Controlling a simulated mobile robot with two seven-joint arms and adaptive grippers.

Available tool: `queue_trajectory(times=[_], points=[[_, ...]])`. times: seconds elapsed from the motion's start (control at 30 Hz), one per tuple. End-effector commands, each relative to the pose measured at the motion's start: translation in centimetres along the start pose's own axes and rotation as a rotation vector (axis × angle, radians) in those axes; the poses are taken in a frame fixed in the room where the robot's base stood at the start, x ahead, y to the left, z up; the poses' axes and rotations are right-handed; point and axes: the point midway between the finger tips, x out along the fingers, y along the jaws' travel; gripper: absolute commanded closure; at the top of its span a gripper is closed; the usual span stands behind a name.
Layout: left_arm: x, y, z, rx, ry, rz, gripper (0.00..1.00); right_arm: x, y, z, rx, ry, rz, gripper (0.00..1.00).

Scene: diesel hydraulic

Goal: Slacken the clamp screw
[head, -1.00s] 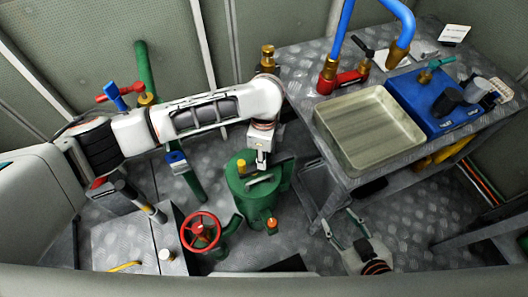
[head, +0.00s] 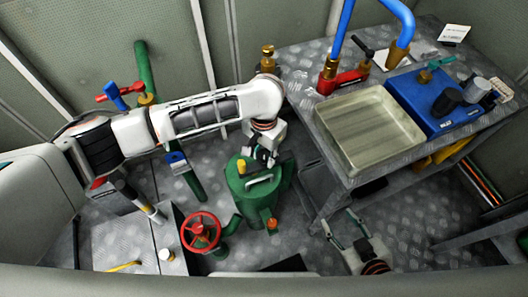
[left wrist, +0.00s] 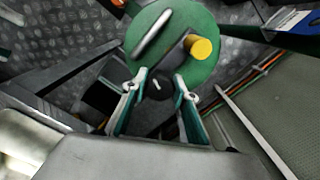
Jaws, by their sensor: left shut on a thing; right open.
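The green canister (head: 256,200) stands on the floor in the middle of the head view. Its round lid (left wrist: 172,30) carries a pale bar handle (left wrist: 152,33) and a yellow-capped post (left wrist: 201,47). My left gripper (head: 263,158) reaches down to the lid's far edge, its fingers turned and partly hidden by the wrist. In the left wrist view its fingers (left wrist: 160,84) close around a dark part at the lid's rim with a small pale pin, seemingly the clamp screw (left wrist: 157,85); its shape is mostly hidden. My right gripper (head: 338,218) is open and empty, low beside the table.
A metal table (head: 300,105) at the right bears a shallow tray (head: 370,128), a blue box (head: 432,108) and a red valve with blue hoses. A red handwheel (head: 201,232) stands left of the canister. A green pipe (head: 147,75) rises behind my left arm.

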Motion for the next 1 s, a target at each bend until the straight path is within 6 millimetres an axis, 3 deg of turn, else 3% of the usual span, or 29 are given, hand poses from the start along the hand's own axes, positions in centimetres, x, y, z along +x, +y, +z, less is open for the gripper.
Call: queue_trajectory(times=[0.4,0.73,0.77,0.8,1.0], points=[[0.03,0.01,0.03,-0.486,-0.001,0.000,0.93,0.00,-0.03,0.04,0.000,-0.001,0.000,0.57],[0.03,0.02,0.03,-0.536,-0.001,0.000,0.93,0.00,-0.03,0.04,0.000,-0.001,0.000,0.57],[0.03,0.02,0.03,-0.536,-0.001,0.000,0.64,0.00,-0.03,0.04,0.001,-0.001,0.000,0.57],[0.03,0.02,0.03,-0.536,-0.001,0.000,0.60,0.00,-0.03,0.04,0.000,-0.001,0.000,0.57],[0.02,0.01,0.02,-0.535,-0.001,0.000,0.60,0.00,-0.03,0.03,0.001,-0.001,0.000,0.57]])
